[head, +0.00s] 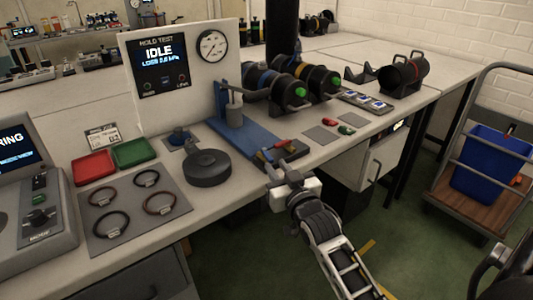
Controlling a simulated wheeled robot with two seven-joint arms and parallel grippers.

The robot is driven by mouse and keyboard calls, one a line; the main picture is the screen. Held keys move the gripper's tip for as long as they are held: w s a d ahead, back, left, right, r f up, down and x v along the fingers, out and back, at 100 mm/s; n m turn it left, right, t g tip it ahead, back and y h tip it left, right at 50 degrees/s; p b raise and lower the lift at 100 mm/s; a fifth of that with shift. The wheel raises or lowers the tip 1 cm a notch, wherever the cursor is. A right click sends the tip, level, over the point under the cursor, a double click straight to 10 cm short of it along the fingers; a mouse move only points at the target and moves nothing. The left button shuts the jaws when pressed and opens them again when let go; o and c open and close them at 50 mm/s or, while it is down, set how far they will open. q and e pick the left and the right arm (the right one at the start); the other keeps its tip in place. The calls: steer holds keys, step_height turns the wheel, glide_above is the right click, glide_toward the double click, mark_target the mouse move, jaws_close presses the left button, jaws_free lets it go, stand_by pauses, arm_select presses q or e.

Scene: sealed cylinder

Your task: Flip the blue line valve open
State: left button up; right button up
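A small valve with a red lever (277,147) sits at the near end of a blue base plate (238,144) on the bench. The lever slants across a dark block, and a yellow patch shows beside it. I cannot tell whether the valve is open or closed. My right gripper (277,167) is just in front of the valve, over the bench's front edge. Its fingers appear apart, with nothing visible between them, and it does not clearly touch the lever. My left gripper is not in view.
A hold test panel (160,75) reading IDLE stands behind. A black round disc (208,168) lies left of the valve. Dark cylinders (276,86) lie behind the valve. Red (328,122) and green (346,130) pieces lie to the right. A cart with a blue bin (490,165) stands at right.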

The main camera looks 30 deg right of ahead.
mark_target(267, 152)
steer(key=w, duration=0.2)
steer(key=w+d, duration=0.1)
steer(key=w, duration=0.4)
steer(key=shift+w+d, duration=0.25)
steer(key=shift+w, duration=0.05)
jaws_close()
